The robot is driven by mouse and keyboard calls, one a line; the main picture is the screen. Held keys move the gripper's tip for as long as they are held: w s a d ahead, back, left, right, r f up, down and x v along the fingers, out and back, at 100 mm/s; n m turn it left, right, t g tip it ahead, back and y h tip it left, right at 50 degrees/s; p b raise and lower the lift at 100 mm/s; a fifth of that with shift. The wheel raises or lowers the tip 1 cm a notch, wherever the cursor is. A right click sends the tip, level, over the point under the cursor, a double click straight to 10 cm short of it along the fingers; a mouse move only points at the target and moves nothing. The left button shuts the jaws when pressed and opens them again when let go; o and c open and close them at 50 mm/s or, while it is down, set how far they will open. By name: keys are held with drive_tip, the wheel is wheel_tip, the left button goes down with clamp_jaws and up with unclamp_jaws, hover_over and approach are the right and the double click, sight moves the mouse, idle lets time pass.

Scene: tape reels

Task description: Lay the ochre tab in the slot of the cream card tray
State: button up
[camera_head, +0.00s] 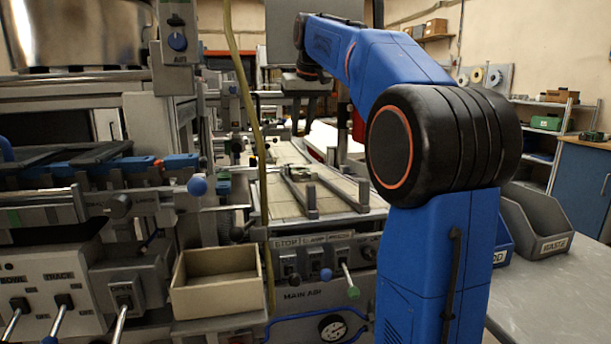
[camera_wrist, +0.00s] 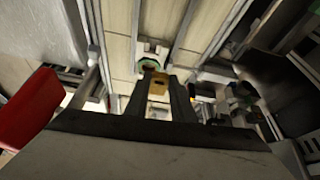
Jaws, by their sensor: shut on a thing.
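In the wrist view, my gripper (camera_wrist: 160,84) is shut on the ochre tab (camera_wrist: 158,88), a small yellow-brown piece between its two dark fingers. The tab is held over a pale bed with metal rails. A white fitting with a green ring (camera_wrist: 150,52) lies just beyond the fingertips; I cannot tell whether the tab touches it. In the head view, a cream open-topped box (camera_head: 217,299) stands at the lower middle. No slot shows clearly in it, and I cannot tell whether it is the card tray. My gripper's fingers cannot be made out in the head view.
The pale railed bed (camera_head: 283,190) lies behind the switch panel (camera_head: 310,262). Machinery with levers and knobs crowds the left. A grey waste bin (camera_head: 540,225) stands on the bench at right. A red thing (camera_wrist: 28,105) is at the wrist view's left edge.

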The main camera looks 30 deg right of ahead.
drive_tip(key=d, duration=0.2)
approach(300, 172)
drive_tip(key=f, duration=0.1)
drive_tip(key=s+f, duration=0.1)
drive_tip(key=f, duration=0.2)
drive_tip(key=shift+s+d+f, duration=0.1)
drive_tip(key=shift+s+d, duration=0.2)
drive_tip(key=shift+s, duration=0.05)
drive_tip(key=shift+f, duration=0.55)
drive_tip(key=o, duration=1)
